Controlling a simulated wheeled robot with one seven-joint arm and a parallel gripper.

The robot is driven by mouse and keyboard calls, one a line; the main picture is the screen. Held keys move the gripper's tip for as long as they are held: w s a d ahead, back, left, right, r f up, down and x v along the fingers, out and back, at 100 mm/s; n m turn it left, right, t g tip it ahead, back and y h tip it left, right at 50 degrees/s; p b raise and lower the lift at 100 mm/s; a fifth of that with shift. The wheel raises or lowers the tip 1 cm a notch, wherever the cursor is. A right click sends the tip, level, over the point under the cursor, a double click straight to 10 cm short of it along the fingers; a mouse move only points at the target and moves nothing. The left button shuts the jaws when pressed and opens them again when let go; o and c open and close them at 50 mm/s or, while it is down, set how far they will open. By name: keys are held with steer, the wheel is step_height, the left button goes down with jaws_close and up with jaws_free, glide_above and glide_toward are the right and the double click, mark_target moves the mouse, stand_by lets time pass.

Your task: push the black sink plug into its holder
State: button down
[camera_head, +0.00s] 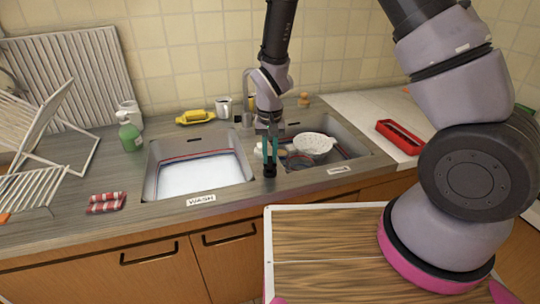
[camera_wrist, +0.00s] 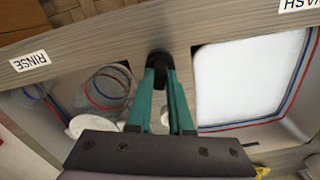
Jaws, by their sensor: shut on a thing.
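My gripper (camera_head: 270,160) points down at the strip between the two sink basins, near its front end. In the wrist view its teal fingers (camera_wrist: 161,72) come together on a small dark round thing, which appears to be the black sink plug (camera_wrist: 159,57). In the head view the plug shows as a dark shape (camera_head: 270,171) at the fingertips. I cannot tell whether it touches the counter. I cannot make out a separate holder; the plug and fingers may hide it.
A faucet (camera_head: 246,88) stands behind.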

mark_target(270, 158)
steer(key=shift+f, duration=0.95)
stand_by(2.2)
steer(key=c, duration=0.8)
jaws_free()
steer(key=shift+o, duration=0.2)
steer(key=shift+r, duration=0.1)
steer(key=shift+r, duration=2.95)
